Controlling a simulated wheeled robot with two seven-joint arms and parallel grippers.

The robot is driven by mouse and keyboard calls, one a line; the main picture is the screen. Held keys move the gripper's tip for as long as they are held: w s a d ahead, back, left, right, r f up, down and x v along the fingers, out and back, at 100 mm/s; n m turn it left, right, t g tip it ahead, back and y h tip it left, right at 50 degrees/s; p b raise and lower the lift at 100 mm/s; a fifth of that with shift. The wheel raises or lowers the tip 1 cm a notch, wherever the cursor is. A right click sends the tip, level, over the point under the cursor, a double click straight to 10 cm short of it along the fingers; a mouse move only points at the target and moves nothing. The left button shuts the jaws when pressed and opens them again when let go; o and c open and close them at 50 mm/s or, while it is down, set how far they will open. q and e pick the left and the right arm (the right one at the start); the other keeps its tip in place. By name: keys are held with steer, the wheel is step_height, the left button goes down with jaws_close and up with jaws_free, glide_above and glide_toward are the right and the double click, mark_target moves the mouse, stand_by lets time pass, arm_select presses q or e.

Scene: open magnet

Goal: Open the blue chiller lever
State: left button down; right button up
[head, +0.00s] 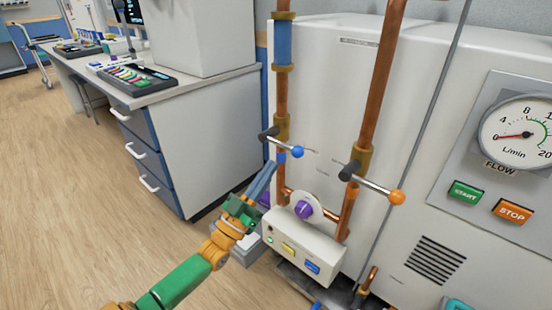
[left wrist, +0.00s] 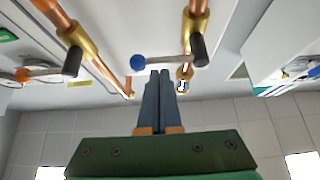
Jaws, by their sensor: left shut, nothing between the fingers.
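The blue-knobbed lever (head: 297,151) sits on the left copper pipe, its metal rod running from a dark pivot to a blue ball at the right. In the left wrist view its blue ball (left wrist: 138,62) and rod lie just beyond the fingertips. My left gripper (head: 268,172) points up at the lever from below left, its two fingers together and empty. In the left wrist view the shut fingertips (left wrist: 160,74) are close to the rod, right of the ball; I cannot tell whether they touch. My right gripper is out of view.
An orange-knobbed lever (head: 397,197) is on the right copper pipe. Below the levers is a small box (head: 305,245) with a purple knob (head: 304,210). A flow gauge (head: 520,133) is at right. A bench with drawers (head: 150,150) stands left; the floor there is open.

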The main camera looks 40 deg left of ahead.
arm_select(q)
steer(key=x, duration=0.3)
steer(key=shift+w+r, duration=0.15)
steer(key=shift+w, duration=0.1)
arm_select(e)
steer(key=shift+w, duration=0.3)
arm_select(q)
steer(key=shift+r, duration=0.1)
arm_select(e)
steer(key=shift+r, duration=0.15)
